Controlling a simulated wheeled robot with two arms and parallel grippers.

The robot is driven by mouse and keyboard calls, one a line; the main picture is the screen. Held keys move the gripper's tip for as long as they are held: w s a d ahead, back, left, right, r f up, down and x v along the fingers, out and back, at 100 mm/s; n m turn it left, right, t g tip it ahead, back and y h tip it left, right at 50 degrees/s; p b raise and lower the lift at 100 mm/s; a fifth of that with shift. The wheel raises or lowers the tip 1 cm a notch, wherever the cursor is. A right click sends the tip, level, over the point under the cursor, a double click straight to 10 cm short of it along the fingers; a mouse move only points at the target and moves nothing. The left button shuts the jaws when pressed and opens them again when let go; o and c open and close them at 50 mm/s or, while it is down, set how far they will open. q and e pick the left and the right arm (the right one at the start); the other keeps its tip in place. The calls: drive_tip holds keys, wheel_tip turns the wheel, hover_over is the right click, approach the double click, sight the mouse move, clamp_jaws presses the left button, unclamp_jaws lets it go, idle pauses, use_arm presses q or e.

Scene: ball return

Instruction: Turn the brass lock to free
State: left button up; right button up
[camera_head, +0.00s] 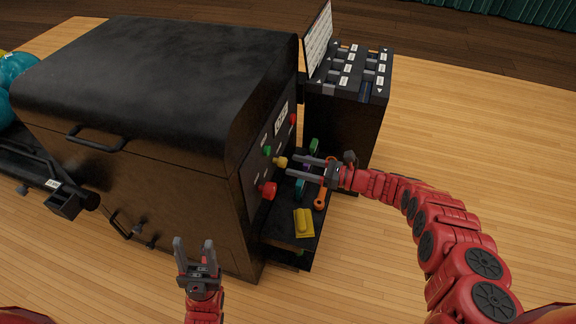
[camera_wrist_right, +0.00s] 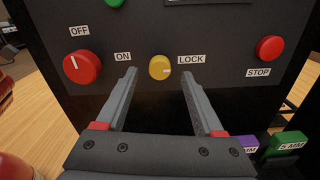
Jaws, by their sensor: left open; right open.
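The brass lock (camera_wrist_right: 160,67) is a small round yellow knob on the dark control panel, with a white mark on its face pointing right toward the LOCK label (camera_wrist_right: 191,59). It also shows in the head view (camera_head: 281,162). My right gripper (camera_wrist_right: 157,88) is open, its two fingers reaching toward the panel on either side of the knob. In the head view its fingertips (camera_head: 292,165) are close to the knob; I cannot tell whether they touch it. My left gripper (camera_head: 194,246) is open and empty in front of the machine, pointing up.
Near the lock are a red OFF/ON knob (camera_wrist_right: 81,67), a red STOP button (camera_wrist_right: 270,48) and a green button (camera_head: 267,151). Below the panel, a shelf holds a yellow block (camera_head: 304,223) and an orange wrench-like tool (camera_head: 321,198). A dark cabinet (camera_head: 345,115) stands behind.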

sight(280, 162)
drive_tip(key=x, duration=0.3)
drive_tip(key=shift+w+a+b, duration=0.1)
drive_tip(key=shift+a+b, duration=0.05)
drive_tip(key=shift+b, duration=0.2)
clamp_jaws()
